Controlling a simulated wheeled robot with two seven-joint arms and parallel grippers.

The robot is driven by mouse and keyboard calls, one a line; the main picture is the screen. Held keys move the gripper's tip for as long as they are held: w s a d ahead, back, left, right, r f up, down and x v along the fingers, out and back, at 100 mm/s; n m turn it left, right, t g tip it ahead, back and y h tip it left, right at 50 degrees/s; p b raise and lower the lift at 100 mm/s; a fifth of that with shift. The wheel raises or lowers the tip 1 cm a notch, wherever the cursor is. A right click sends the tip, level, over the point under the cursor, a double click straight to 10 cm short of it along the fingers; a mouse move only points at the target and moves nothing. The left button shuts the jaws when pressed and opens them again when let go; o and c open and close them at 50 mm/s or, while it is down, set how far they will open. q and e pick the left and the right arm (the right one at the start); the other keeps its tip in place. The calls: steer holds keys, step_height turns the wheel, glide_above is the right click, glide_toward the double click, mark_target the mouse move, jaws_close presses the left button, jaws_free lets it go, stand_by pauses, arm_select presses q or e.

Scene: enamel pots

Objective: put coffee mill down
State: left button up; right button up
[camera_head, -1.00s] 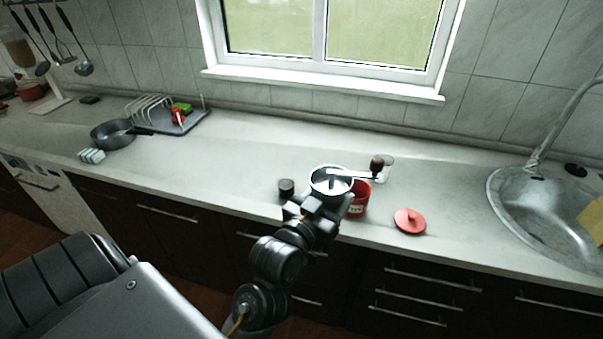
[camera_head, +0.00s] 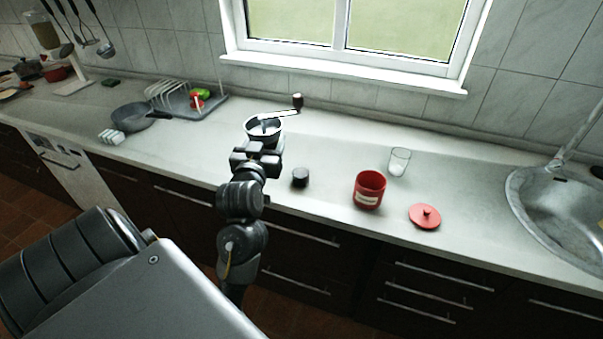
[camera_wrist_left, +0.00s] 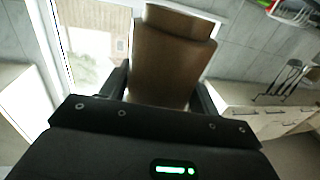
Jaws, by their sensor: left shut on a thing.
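The coffee mill (camera_head: 264,128) has a pale metal top with a crank arm and a dark knob (camera_head: 297,101) pointing to the right. My left gripper (camera_head: 259,149) is shut on it over the counter, left of the small dark jar. In the left wrist view the mill's brown wooden body (camera_wrist_left: 170,62) stands between the two fingers (camera_wrist_left: 160,88). The mill's underside and any gap to the counter are hidden in the head view. My right gripper is not in view.
A small dark jar (camera_head: 300,177), an open red canister (camera_head: 369,190), its red lid (camera_head: 425,216) and a glass (camera_head: 399,162) stand to the right. A pan (camera_head: 133,117) and a dish rack (camera_head: 189,104) are at the left. The counter (camera_head: 215,155) between pan and mill is clear.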

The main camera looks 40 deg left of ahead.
arm_select(q)
steer(key=shift+w, duration=0.1)
steer(key=w+f+p, duration=0.4)
steer(key=w+f, duration=0.8)
steer(key=w, duration=0.1)
steer(key=shift+w+a+f, duration=0.15)
steer(key=shift+w+f, duration=0.1)
steer(key=shift+w, duration=0.15)
steer(key=shift+f, duration=0.2)
steer(key=o, duration=1.3)
